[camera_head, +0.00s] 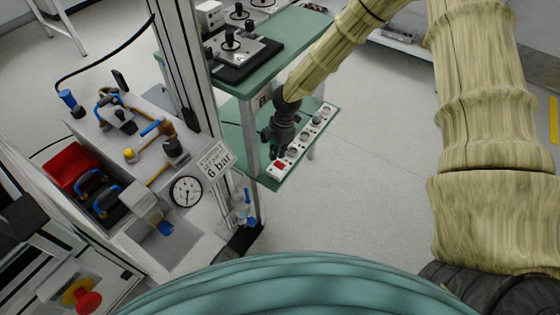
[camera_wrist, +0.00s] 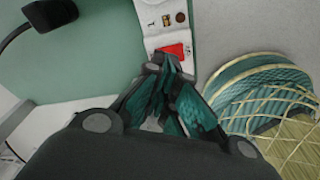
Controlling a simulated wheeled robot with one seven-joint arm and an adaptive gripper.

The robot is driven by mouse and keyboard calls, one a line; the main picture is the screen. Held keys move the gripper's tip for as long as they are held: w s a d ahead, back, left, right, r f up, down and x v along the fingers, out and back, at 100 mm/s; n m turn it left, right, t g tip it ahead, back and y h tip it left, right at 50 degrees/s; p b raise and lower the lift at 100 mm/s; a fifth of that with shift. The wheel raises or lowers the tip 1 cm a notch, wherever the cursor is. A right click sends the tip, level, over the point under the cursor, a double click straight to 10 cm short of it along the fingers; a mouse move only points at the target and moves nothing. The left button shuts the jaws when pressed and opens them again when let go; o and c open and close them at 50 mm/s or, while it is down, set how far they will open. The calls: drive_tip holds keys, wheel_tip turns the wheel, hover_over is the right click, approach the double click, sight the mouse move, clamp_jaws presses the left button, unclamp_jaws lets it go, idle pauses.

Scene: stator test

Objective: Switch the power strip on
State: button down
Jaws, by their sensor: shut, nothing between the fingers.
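The white power strip (camera_head: 300,145) lies on the green lower shelf of a table in the head view, with several sockets along it. Its red switch (camera_head: 280,165) is at the near end. In the wrist view, the strip (camera_wrist: 160,35) runs up from the fingers, and the red switch (camera_wrist: 176,50) shows just beyond the fingertips. My gripper (camera_wrist: 168,64) is shut and empty, its tips at the switch's near edge. Whether they touch it, and which way the switch is tipped, I cannot tell. In the head view my gripper (camera_head: 274,145) is dark and beside the strip's near end.
The green lower shelf (camera_head: 234,128) lies under a green tabletop (camera_head: 291,38) and beside a table leg (camera_head: 250,140). A bench with a gauge (camera_head: 186,191) and a "6 bar" sign (camera_head: 212,160) stands to the left. The floor (camera_head: 370,130) on the right is clear.

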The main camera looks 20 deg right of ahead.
sight(277, 162)
drive_tip(key=shift+r+p, duration=1.55)
drive_tip(key=shift+r, duration=0.35)
drive_tip(key=s+a+f+m+g+y, duration=0.1)
drive_tip(key=s+a+f+m, duration=0.15)
drive_tip(key=s, duration=0.25)
drive_tip(key=s+a+f+m, duration=0.2)
drive_tip(key=s+f, duration=0.2)
drive_tip(key=s, duration=0.2)
drive_tip(key=s+d+f+m, duration=0.1)
drive_tip(key=s+f+m, duration=0.2)
drive_tip(key=s+m, duration=0.5)
drive_tip(key=s+d+f+m, duration=0.2)
drive_tip(key=s+f+m, duration=0.15)
drive_tip(key=s, duration=0.85)
drive_tip(key=s+d+m+t+h, duration=0.1)
drive_tip(key=s+d+m+h, duration=0.2)
drive_tip(key=s+d+m, duration=0.15)
wheel_tip(277, 162, up, 14)
drive_tip(key=p, duration=1.4)
drive_tip(key=shift+s+d+r, duration=0.2)
drive_tip(key=shift+s+r, duration=0.05)
drive_tip(key=shift+s, duration=0.2)
